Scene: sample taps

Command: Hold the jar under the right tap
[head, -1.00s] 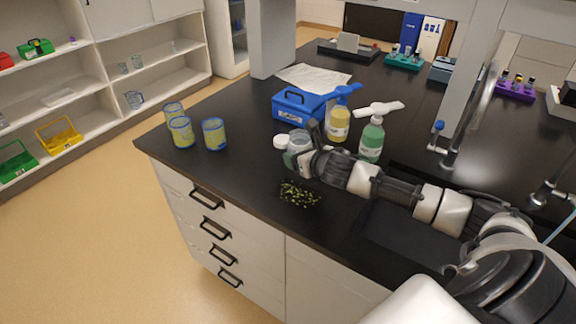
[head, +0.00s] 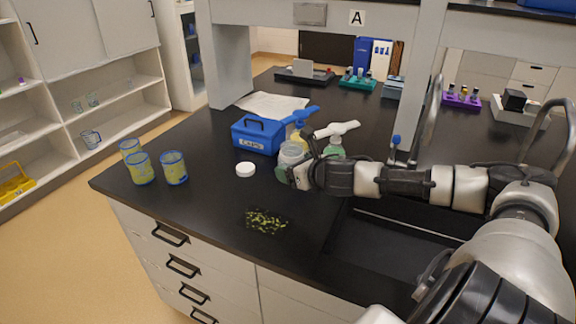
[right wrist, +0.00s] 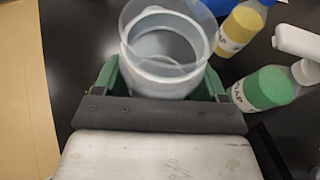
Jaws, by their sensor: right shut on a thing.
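The clear open-topped jar (head: 291,153) is held at the end of my right arm in the head view, in front of the soap bottles. My right gripper (head: 290,172) is shut on it. In the right wrist view the jar (right wrist: 165,55) sits between the green fingers of the gripper (right wrist: 160,88), and its inside looks empty. The right tap (head: 566,140) is a curved metal spout at the far right, well away from the jar. Another tap (head: 432,112) with a blue handle stands nearer the middle. My left gripper is not in view.
A dark sink (head: 400,240) lies partly under my right arm. A white lid (head: 245,169), a blue box (head: 258,136), yellow soap (head: 299,134) and green soap (head: 335,148) are near the jar.

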